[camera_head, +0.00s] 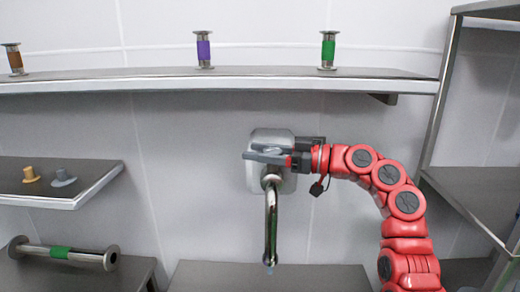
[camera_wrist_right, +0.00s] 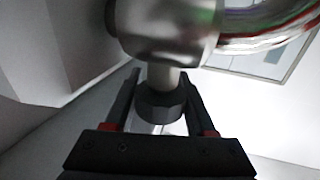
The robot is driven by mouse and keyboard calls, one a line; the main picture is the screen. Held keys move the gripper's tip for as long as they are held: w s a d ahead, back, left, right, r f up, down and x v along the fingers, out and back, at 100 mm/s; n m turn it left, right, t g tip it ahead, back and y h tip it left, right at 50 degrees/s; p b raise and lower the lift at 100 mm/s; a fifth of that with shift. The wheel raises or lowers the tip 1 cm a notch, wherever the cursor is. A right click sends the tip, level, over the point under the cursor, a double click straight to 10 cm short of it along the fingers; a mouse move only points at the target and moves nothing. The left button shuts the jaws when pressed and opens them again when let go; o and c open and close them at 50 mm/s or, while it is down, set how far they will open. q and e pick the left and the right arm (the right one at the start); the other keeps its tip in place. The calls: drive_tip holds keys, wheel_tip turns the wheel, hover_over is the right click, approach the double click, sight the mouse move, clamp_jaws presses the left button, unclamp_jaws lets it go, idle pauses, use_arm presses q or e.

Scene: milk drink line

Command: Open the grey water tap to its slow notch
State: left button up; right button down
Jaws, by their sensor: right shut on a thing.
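The grey water tap's handle (camera_head: 265,158) shows in the head view as a flat grey lever in front of a pale wall plate (camera_head: 284,182). The shiny curved spout (camera_head: 271,215) hangs below it, with a small bluish spot at its tip. My right gripper (camera_head: 296,160) reaches in from the right and is shut on the handle, partly hiding it. In the right wrist view its fingers (camera_wrist_right: 160,100) stand on both sides of a dark round part, below the shiny tap body (camera_wrist_right: 165,35). The handle's notches cannot be made out. My left gripper is not in view.
A long shelf (camera_head: 220,86) above holds flanged spools with brown (camera_head: 15,60), purple (camera_head: 204,50) and green (camera_head: 328,50) bands. At left, a small shelf (camera_head: 95,185) holds yellow and grey pieces; a green-banded pipe (camera_head: 62,253) lies below. A rack (camera_head: 452,90) stands at right.

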idle(0.3)
drive_tip(key=shift+c, duration=1.1)
unclamp_jaws()
drive_tip(key=p+v, duration=0.2)
drive_tip(key=v, duration=1.5)
drive_tip(key=shift+d+p, duration=0.2)
drive_tip(key=shift+p, duration=0.15)
drive_tip(key=shift+s+f, duration=0.1)
